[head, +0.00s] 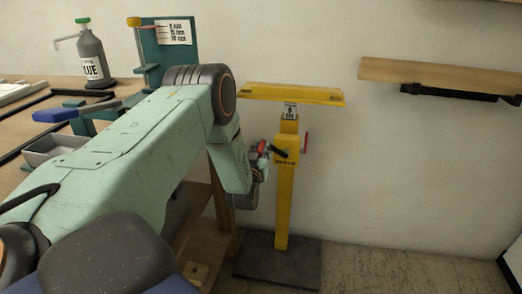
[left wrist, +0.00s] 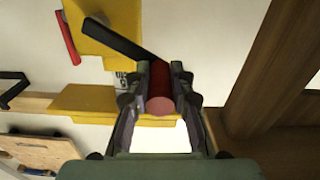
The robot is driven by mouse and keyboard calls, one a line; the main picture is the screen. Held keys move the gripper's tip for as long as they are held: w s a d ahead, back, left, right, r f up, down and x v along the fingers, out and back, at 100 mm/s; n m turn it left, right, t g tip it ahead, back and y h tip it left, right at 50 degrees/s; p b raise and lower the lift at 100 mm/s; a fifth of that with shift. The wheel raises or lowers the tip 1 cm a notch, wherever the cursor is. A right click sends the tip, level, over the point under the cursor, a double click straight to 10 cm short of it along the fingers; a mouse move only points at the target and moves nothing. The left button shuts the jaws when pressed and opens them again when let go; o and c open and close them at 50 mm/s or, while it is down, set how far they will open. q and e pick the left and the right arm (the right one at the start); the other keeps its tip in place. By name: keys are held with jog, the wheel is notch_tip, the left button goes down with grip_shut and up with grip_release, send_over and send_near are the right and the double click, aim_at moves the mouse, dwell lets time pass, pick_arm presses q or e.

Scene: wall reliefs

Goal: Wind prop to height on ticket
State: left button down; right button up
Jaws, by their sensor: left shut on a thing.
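The yellow prop (head: 284,195) stands upright on a dark base plate, with a flat yellow bar (head: 292,94) across its top. A small label (head: 290,111) with dark marks sits under the bar. My left gripper (head: 262,157) is at the left side of the prop's collar. In the left wrist view it is shut on the red crank handle (left wrist: 160,104), which joins a black crank arm (left wrist: 115,40). A red lever (head: 306,142) sticks up at the collar's right. A white card (head: 174,31) with printed lines, possibly the ticket, is on a teal board. My right gripper is not in view.
A wooden shelf (head: 440,74) with a black bracket is on the wall to the right, beyond the prop's bar. Wooden legs stand close left of the gripper.

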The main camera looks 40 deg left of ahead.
pick_arm(q)
jog(key=shift+w+d+r+m+p, duration=0.15)
jog(key=shift+r+m+p, duration=0.15)
jog(key=shift+p, duration=0.15)
dwell(0.3)
jog(key=d+r+m+p, duration=0.1)
jog(key=w+d+r+m+p, duration=0.1)
jog(key=m+p, duration=0.1)
jog(key=d+r+m+p, duration=0.1)
jog(key=m+p, duration=0.1)
jog(key=shift+w, duration=0.3)
jog(key=shift+d+r, duration=0.1)
jog(key=shift+d, duration=0.05)
dwell(0.5)
jog(key=c, duration=1.2)
grip_release()
jog(key=shift+o, duration=0.2)
jog(key=shift+s, duration=0.1)
